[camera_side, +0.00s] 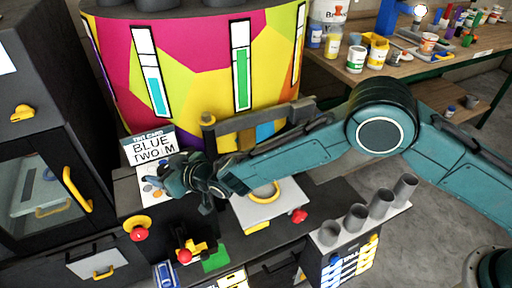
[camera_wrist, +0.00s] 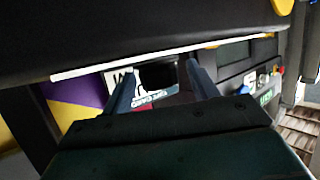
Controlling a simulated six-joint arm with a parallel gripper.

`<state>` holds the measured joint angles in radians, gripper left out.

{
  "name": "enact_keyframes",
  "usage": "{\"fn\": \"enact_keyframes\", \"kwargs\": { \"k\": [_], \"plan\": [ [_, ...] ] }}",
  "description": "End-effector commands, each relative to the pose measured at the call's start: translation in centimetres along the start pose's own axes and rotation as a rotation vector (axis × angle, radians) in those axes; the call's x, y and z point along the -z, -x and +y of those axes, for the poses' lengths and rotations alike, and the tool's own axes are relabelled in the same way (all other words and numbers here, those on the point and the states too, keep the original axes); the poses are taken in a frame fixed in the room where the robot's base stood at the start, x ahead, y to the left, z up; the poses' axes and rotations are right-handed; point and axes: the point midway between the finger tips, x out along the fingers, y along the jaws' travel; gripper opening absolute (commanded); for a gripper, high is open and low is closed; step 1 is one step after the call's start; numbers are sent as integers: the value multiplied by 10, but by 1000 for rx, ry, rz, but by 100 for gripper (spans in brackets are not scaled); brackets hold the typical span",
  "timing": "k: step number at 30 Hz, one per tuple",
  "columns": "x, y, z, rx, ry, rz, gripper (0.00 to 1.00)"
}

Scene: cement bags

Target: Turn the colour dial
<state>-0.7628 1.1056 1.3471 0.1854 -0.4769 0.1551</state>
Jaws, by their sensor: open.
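My gripper (camera_side: 200,192) is low over the dark workbench, beside a white panel with small coloured dots (camera_side: 153,192). In the wrist view its two fingers (camera_wrist: 161,85) stand apart with nothing held between them. A card (camera_side: 150,148) reading "BLUE" and "TWO" stands behind the panel. No colour dial can be picked out for certain. The gripper may hide part of the panel. A red knob on a yellow base (camera_side: 138,233) is at the bench's front left.
A large multicoloured drum (camera_side: 200,70) with level gauges stands behind the bench. A yellow-handled plate (camera_side: 268,205) and red knob (camera_side: 298,216) are right of the gripper. Grey tubes (camera_side: 356,217) stand front right. A dark cabinet (camera_side: 40,130) is at left.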

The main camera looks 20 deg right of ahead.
Motion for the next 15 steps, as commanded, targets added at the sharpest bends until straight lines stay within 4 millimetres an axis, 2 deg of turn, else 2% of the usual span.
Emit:
{"fn": "enact_keyframes", "kwargs": {
  "k": [11, 15],
  "plan": [
    [0, -2, 0, 0, 0, 0, 59],
    [0, -2, 0, 0, 0, 0, 34]
  ]
}}
